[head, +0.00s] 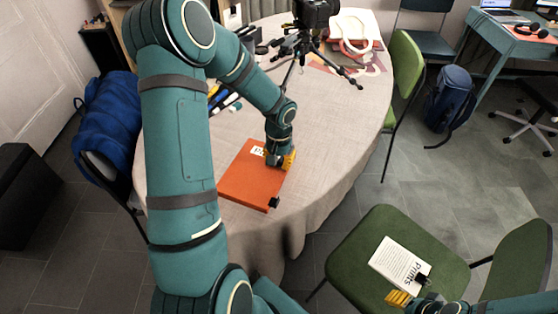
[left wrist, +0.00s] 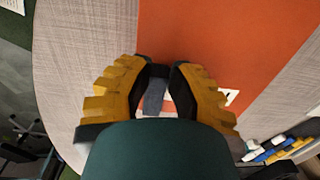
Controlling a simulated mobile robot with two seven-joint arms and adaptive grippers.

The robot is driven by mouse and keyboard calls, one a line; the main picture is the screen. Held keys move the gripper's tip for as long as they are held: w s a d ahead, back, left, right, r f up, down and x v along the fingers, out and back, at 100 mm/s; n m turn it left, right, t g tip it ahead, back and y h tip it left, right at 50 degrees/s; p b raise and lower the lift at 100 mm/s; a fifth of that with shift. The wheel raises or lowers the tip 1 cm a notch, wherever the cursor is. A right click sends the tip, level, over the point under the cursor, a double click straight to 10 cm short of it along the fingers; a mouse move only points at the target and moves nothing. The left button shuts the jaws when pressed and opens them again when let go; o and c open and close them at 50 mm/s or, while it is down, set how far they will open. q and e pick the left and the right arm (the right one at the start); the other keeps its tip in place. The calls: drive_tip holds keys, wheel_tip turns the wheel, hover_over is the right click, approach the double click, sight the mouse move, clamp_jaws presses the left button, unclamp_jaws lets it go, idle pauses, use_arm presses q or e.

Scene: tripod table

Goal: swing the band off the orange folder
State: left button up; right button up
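The orange folder (head: 237,182) lies flat on the round table, with a white label (head: 258,151) near its far end and a black piece (head: 275,203) at its near right corner. My left gripper (head: 281,163) is low over the folder's right edge. In the left wrist view, its yellow fingers (left wrist: 160,72) close on a narrow dark grey piece (left wrist: 154,97), which looks like part of the band; the rest is hidden. The folder (left wrist: 220,40) lies beneath. My right gripper (head: 399,298) is at the bottom right, away from the table; its opening is unclear.
A black tripod (head: 300,45) stands on the table (head: 335,120) behind the folder, one leg towards my left arm. Pens (head: 220,97) lie to the left. A green chair (head: 365,235) holding a white booklet (head: 399,262) is at the right. The table's right side is clear.

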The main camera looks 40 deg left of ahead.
use_arm(q)
drive_tip(key=shift+w+r+p, duration=0.25)
drive_tip(key=shift+r+p, duration=0.25)
drive_tip(key=shift+r, duration=0.2)
drive_tip(key=shift+c, duration=0.2)
drive_tip(key=shift+a, duration=0.1)
drive_tip(key=shift+w+r+p, duration=0.25)
drive_tip(key=shift+r+p, duration=0.2)
drive_tip(key=shift+r, duration=0.1)
drive_tip(key=shift+a, duration=0.1)
drive_tip(key=shift+r, duration=0.1)
drive_tip(key=shift+w+a+r+p, duration=0.1)
drive_tip(key=shift+w+r+p, duration=0.3)
drive_tip(key=shift+r+p, duration=0.1)
drive_tip(key=shift+w, duration=0.1)
